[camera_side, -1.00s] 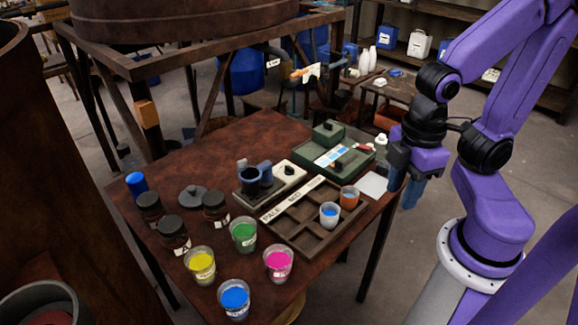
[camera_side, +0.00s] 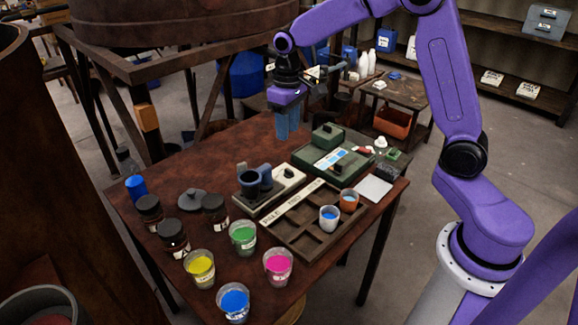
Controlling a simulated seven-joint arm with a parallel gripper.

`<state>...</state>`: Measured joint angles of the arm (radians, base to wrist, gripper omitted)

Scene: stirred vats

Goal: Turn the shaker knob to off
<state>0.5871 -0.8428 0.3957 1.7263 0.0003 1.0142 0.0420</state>
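A cream box with a black knob (camera_side: 289,173) on its right end stands on the brown table; it looks like the shaker (camera_side: 272,204). A dark blue-grey cup or holder (camera_side: 255,180) sits on its left part. The knob's setting is too small to read. A green device (camera_side: 328,142) behind it also has a small dark knob. My gripper (camera_side: 287,135) hangs above the table's back part, fingers pointing down, behind and above the cream box and apart from it. Its blue fingers look close together, but I cannot tell whether they are open or shut.
Dark jars (camera_side: 173,235) and paint cups (camera_side: 243,236) crowd the left and front. A pale square plate (camera_side: 374,188) lies at right. The table's back left is clear.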

